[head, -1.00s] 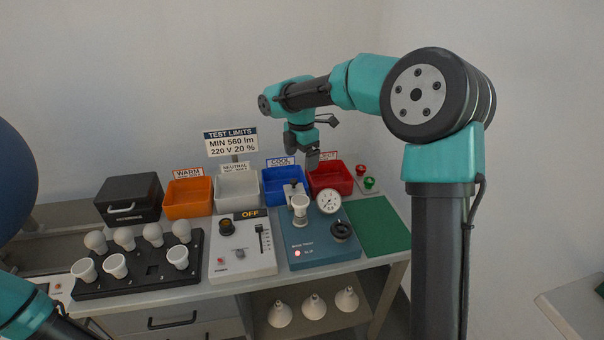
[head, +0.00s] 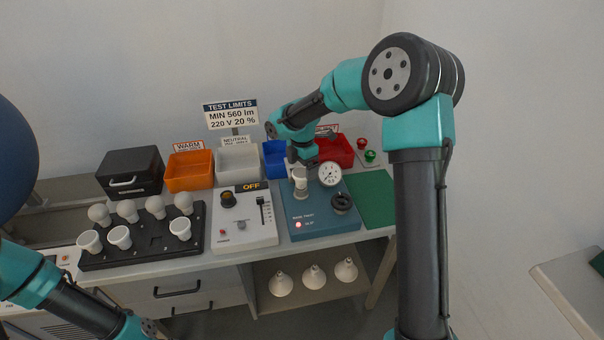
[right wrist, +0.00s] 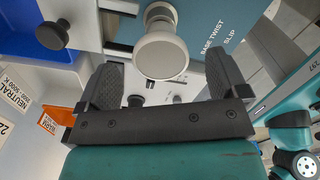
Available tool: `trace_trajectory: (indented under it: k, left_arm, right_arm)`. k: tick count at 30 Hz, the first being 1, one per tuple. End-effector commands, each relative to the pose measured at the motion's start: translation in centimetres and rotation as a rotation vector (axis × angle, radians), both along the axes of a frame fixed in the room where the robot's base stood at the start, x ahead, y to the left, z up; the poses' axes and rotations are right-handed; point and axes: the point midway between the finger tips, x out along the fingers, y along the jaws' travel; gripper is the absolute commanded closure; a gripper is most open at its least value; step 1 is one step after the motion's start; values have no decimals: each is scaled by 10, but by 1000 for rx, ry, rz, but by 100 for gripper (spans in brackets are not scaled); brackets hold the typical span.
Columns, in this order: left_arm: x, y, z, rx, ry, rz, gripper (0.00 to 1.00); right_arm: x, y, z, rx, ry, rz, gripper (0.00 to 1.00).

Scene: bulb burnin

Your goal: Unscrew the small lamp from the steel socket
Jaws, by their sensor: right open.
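A small white lamp (head: 300,187) stands upright on the blue base-twist panel (head: 312,227). In the right wrist view the lamp (right wrist: 160,55) shows its round pale face, with a narrower grey part behind it. My right gripper (head: 302,163) is just above the lamp. In the right wrist view its two dark fingers (right wrist: 165,78) are spread wide and empty, with the lamp's face ahead between their tips. The steel socket is hidden or too small to make out under the lamp. My left arm enters at the lower left, and its gripper is out of view.
A gauge (head: 330,174) and a black knob (head: 341,203) stand beside the lamp. Behind are blue (head: 274,160), red (head: 345,152), white (head: 238,182) and orange (head: 190,184) bins. A rack (head: 146,258) of lamps is at left. A green mat (head: 372,203) is bare.

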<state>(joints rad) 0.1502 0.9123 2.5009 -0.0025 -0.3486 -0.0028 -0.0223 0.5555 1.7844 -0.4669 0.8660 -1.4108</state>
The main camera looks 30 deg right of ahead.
Motion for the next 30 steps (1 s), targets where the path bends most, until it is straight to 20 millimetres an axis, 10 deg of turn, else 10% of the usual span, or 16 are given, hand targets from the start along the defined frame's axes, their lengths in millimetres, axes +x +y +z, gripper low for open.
trace_trajectory:
  k: [18,30]
  left_arm:
    - [0,0,0,0,0,0,0]
    - [0,0,0,0,0,0,0]
  right_arm:
    - [0,0,-33,0,0,1,8]
    - [0,0,-33,0,0,1,45]
